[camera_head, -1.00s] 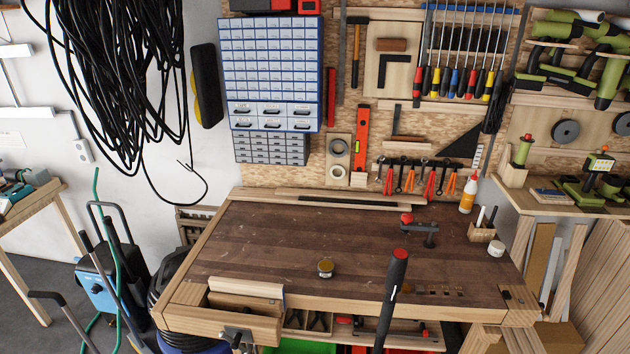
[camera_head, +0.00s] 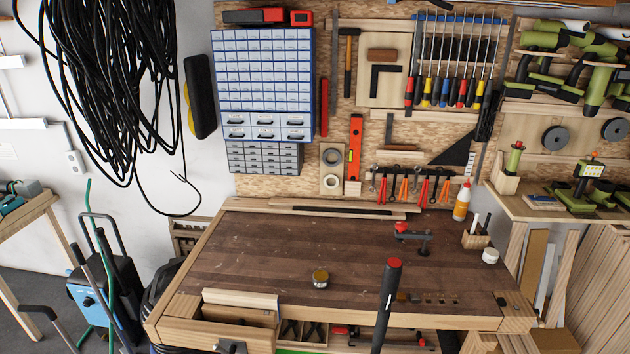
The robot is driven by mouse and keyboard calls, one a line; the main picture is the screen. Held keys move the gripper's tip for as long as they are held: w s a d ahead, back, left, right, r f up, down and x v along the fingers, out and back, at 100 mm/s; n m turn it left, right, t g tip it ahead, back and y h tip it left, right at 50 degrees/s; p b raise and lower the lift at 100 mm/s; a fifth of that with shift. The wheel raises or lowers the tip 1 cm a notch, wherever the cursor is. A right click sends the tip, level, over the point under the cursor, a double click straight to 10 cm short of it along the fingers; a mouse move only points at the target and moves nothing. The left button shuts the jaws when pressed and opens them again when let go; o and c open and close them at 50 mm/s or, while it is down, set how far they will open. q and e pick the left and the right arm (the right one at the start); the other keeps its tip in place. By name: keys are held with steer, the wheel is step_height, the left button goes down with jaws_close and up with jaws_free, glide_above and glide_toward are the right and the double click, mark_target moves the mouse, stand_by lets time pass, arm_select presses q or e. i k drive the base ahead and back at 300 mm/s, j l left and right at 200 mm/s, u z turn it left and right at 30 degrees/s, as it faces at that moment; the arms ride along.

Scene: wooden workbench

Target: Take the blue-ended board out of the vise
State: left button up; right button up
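A pale wooden board (camera_head: 240,299) sits in the wooden vise (camera_head: 218,334) at the front left corner of the workbench. The board's long upper edge runs left to right and stands a little above the vise jaw. A thin bluish strip seems to show at its right end, too small to be sure. The dark vise handle (camera_head: 230,345) is at the bottom edge of the picture. Neither of my grippers is in view.
On the workbench (camera_head: 250,245) are a small round jar (camera_head: 320,279), a clamp with a red knob (camera_head: 413,236), a glue bottle (camera_head: 462,202) and a white tub (camera_head: 490,256). The bench middle is mostly clear.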

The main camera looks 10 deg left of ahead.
mark_target(215, 297)
steer(key=i+j+z, duration=0.1)
steer(key=j+z, duration=0.2)
steer(key=j, duration=0.45)
steer(key=j+z, duration=0.25)
steer(key=j, duration=0.45)
steer(key=j+z, duration=0.3)
steer(key=j, duration=0.45)
steer(key=k+j+z, duration=0.3)
steer(key=j, duration=0.4)
steer(key=i+j, duration=0.05)
steer(key=i, duration=0.05)
